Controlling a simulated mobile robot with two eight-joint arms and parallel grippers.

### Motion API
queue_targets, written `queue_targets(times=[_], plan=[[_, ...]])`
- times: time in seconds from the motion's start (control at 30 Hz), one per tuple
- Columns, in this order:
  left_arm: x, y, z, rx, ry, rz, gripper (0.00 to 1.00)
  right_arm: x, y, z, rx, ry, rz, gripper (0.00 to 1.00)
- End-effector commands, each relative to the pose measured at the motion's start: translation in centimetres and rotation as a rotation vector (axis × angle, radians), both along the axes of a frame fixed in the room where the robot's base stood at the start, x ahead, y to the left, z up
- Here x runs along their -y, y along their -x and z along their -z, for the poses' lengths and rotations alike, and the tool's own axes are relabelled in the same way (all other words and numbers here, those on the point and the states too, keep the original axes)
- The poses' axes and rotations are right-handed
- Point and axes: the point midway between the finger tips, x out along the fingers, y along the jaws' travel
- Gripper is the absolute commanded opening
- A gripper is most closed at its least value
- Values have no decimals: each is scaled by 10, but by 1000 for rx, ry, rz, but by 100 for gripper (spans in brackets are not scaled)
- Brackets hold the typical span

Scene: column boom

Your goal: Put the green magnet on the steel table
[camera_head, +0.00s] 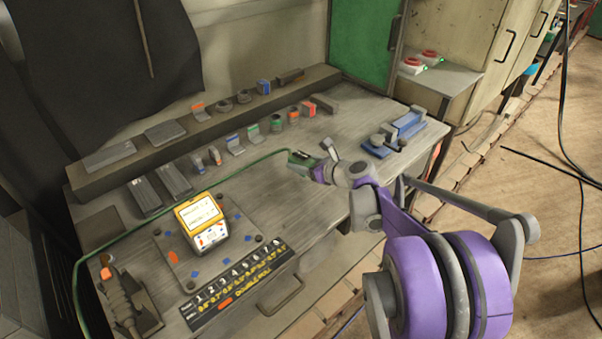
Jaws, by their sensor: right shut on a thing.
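The steel table (307,209) is a grey worktop that fills the middle of the view. My right gripper (312,164), at the end of the purple and grey arm, is over the right-middle part of the table. It is shut on the green magnet (299,157), a small dark green block at the fingertips. A green cable runs left from there across the table. I cannot tell whether the magnet touches the tabletop. My left gripper is not in view.
A yellow meter (200,221) stands on a plate at the left, behind a black numbered strip (237,286). Several small blocks line the back, below a raised shelf (215,118). A blue fixture (405,127) sits at the right. The front middle of the tabletop is clear.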

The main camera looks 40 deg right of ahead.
Motion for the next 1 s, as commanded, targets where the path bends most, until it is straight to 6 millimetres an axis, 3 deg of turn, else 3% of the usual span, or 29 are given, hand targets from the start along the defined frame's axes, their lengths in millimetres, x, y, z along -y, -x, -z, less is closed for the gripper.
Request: queue_targets(times=[0.3,0.67,0.7,0.87,1.0], plan=[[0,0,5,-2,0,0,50,0,0,37,1,-1,-1,0],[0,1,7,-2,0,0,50,0,0,40,0,-1,0,0],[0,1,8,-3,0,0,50,0,0,41,0,0,-1,64],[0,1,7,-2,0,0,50,-1,0,40,0,0,0,92],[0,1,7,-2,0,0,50,-1,0,40,0,0,0,92]])
